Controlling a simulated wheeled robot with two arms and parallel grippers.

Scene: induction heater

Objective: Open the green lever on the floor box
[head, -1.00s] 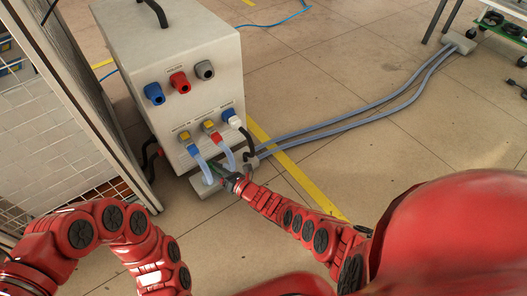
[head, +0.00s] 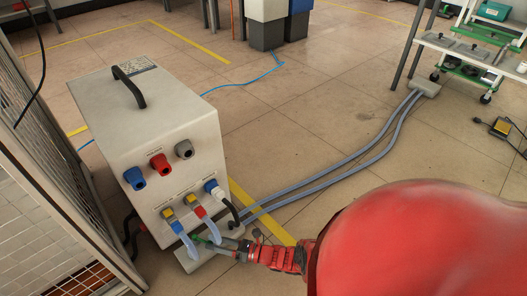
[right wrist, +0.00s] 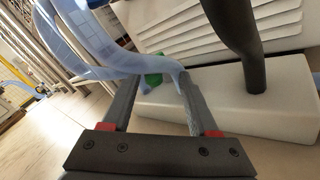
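The pale floor box (head: 192,262) lies at the foot of the grey heater cabinet (head: 150,120), and its long white side also shows in the right wrist view (right wrist: 280,125). The green lever (right wrist: 153,79) shows as a small green piece in the right wrist view, partly hidden by a translucent blue hose. In the head view the green (head: 202,241) is just left of my right gripper (head: 221,243). The right gripper's two fingers are apart, one on each side of the lever near their tips. I cannot tell whether they touch it. My left gripper is out of view.
Blue hoses (head: 184,241) run from the cabinet to the floor box, close to the fingers. A black cable (right wrist: 235,45) enters the box top. Two grey hoses (head: 345,165) cross the floor to the right. A mesh fence (head: 50,195) stands at the left.

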